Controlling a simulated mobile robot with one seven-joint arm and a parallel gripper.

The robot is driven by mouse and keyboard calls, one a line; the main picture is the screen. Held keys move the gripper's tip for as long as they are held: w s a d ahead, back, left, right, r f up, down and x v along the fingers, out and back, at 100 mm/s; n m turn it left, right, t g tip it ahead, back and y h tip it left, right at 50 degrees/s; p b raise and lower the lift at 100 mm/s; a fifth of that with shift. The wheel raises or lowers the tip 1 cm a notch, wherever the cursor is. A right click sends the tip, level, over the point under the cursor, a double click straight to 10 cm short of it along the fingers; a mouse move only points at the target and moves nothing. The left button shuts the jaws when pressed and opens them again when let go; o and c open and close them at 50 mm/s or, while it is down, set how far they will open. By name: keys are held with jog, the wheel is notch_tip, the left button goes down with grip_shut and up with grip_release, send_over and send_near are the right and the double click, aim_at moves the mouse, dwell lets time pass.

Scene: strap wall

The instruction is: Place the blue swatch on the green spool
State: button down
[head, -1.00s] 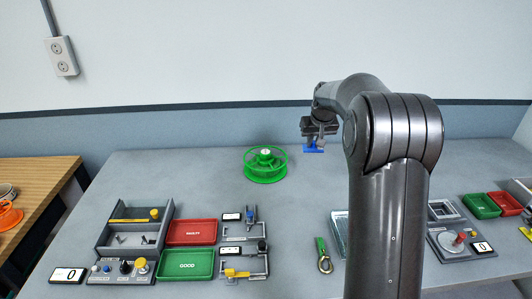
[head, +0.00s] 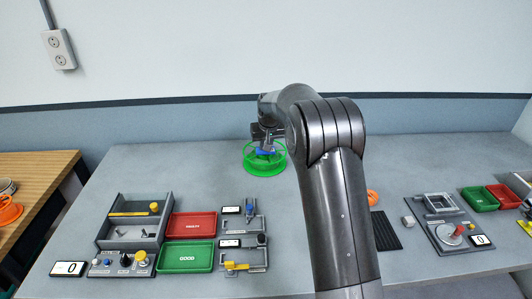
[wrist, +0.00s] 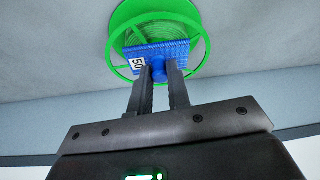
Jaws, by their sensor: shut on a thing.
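The green spool (head: 264,168) lies flat on the grey table near its back edge. It also shows in the wrist view (wrist: 195,22), with its round rim and spokes. The blue swatch (wrist: 158,52) is a blue rectangle with a white tag marked 50. My gripper (wrist: 158,72) is shut on a blue knob at the near side of the swatch. In the head view the swatch (head: 265,151) appears over the spool, under my gripper (head: 266,144). I cannot tell whether the swatch touches the spool.
A red tray (head: 192,225) and a green tray (head: 187,257) lie at the front left, beside a grey fixture with a yellow knob (head: 154,207). A dark ridged mat (head: 385,230) and a grey device (head: 445,232) stand to the right. The table left of the spool is clear.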

aim_at(266, 153)
jog(key=shift+f, duration=1.9)
jog(key=shift+f, duration=0.1)
jog(key=c, duration=1.4)
grip_release()
jog(key=shift+o, duration=0.2)
